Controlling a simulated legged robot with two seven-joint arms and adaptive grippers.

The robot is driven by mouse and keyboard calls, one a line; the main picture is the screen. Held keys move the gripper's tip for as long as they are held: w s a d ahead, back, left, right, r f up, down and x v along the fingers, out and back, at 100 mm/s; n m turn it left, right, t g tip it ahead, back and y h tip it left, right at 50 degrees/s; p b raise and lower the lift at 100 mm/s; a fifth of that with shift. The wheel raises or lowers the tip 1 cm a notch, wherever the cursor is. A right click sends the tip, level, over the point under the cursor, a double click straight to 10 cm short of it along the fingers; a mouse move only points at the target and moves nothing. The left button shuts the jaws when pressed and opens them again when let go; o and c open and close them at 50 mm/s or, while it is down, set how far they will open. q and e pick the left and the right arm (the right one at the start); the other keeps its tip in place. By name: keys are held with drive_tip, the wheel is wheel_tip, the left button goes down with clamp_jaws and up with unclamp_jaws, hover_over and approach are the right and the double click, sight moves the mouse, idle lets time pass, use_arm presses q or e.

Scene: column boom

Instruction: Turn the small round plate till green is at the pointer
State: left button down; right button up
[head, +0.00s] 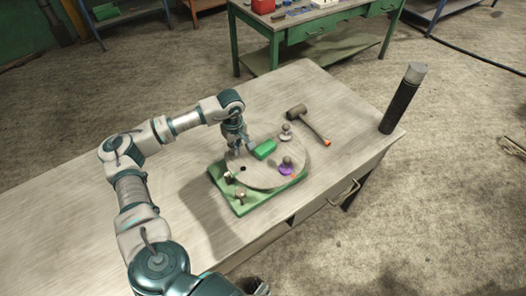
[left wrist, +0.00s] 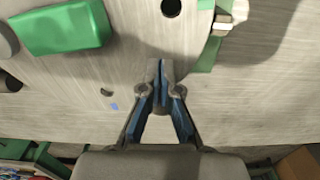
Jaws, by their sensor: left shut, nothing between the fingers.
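The round grey plate (head: 262,178) sits flat on a green base (head: 246,207) on the table. It carries a green block (head: 263,149), a dark hole (head: 243,168), and a purple patch (head: 286,170) beside a knob. A small pale piece (head: 229,177) stands at the plate's left rim; it also shows in the left wrist view (left wrist: 222,22). I cannot tell for sure whether it is the pointer. My left gripper (head: 236,150) is shut and empty over the plate's far-left edge, left of the green block. In the left wrist view its fingertips (left wrist: 161,66) meet.
A hammer (head: 308,122) lies behind the plate. A dark upright cylinder (head: 401,101) stands at the table's right corner. A knob (head: 240,194) stands on the base's near corner. The table (head: 92,217) is clear to the left. A green workbench (head: 318,50) stands behind.

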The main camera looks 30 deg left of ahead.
use_arm(q)
drive_tip(key=shift+w+a, duration=0.55)
drive_tip(key=shift+w, duration=0.15)
drive_tip(key=shift+s, duration=0.15)
drive_tip(key=shift+s+d, duration=0.3)
wheel_tip(320, 180, up, 9)
drive_tip(key=p, duration=0.6)
idle(0.6)
